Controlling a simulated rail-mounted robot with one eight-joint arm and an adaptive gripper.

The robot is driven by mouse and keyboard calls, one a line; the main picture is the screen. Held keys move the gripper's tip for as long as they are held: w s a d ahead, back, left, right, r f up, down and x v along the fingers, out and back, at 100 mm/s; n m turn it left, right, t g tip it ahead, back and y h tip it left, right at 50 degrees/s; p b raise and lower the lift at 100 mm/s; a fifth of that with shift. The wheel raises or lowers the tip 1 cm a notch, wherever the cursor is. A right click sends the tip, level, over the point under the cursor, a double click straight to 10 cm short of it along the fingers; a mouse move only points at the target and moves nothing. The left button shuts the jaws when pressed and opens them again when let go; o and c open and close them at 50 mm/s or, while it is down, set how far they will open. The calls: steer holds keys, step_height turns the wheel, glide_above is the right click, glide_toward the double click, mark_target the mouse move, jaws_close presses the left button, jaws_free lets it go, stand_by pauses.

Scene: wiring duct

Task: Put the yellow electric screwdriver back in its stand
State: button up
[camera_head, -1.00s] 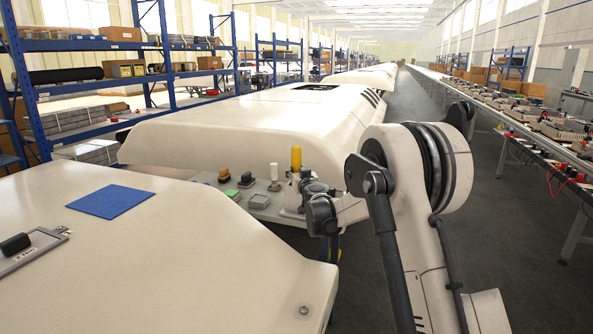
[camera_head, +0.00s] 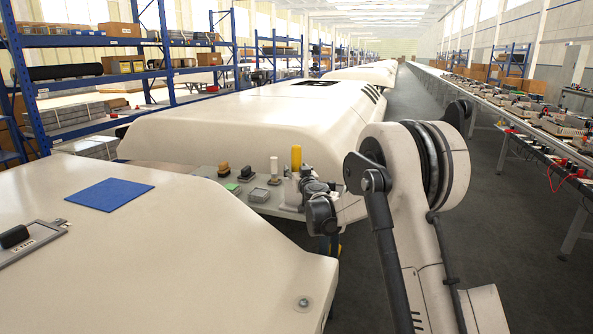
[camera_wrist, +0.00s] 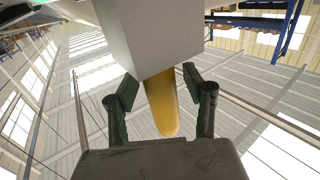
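The yellow electric screwdriver (camera_head: 296,158) stands upright just left of my wrist in the head view. In the wrist view its yellow handle (camera_wrist: 163,105) lies between the two fingers of my gripper (camera_wrist: 162,90). A pale grey block (camera_wrist: 150,35) covers the other end of the screwdriver. It may be the stand, but I cannot tell whether the screwdriver is seated in it. My fingers are hidden in the head view.
A white cylinder (camera_head: 274,166), a brown-topped button (camera_head: 224,169), a black-topped one (camera_head: 246,173), a green block (camera_head: 233,187) and a grey box (camera_head: 259,195) stand left of my gripper. A pale duct cover with a blue mat (camera_head: 109,194) fills the near left.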

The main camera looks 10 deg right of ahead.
steer(key=s, duration=1.2)
steer(key=shift+d, duration=0.35)
steer(key=s+a+r+n+g+y+p, duration=0.1)
steer(key=s+a+r, duration=0.25)
steer(key=s, duration=0.35)
steer(key=s+a+r+n+g+y+p, duration=0.1)
steer(key=s+a+r+g+y, duration=0.1)
steer(key=s+r, duration=0.4)
steer(key=s+a+r+n+g+y+p, duration=0.1)
steer(key=s+a+r, duration=0.15)
steer(key=s, duration=0.55)
steer(key=s+d+f+m+g+h+p, duration=0.1)
steer(key=s+d+f+g, duration=0.1)
steer(key=s, duration=0.8)
steer(key=s+d+f+m+g+h+p, duration=0.1)
steer(key=s+d+f+g+h, duration=0.1)
steer(key=s, duration=0.8)
steer(key=s+d+f+m+g+h+p, duration=0.1)
steer(key=s+d+f+g+h, duration=0.1)
steer(key=s, duration=0.8)
steer(key=shift+s+d+f+m+g+p, duration=0.15)
steer(key=shift+d+f+m+g+p, duration=0.2)
steer(key=shift+d+f, duration=0.35)
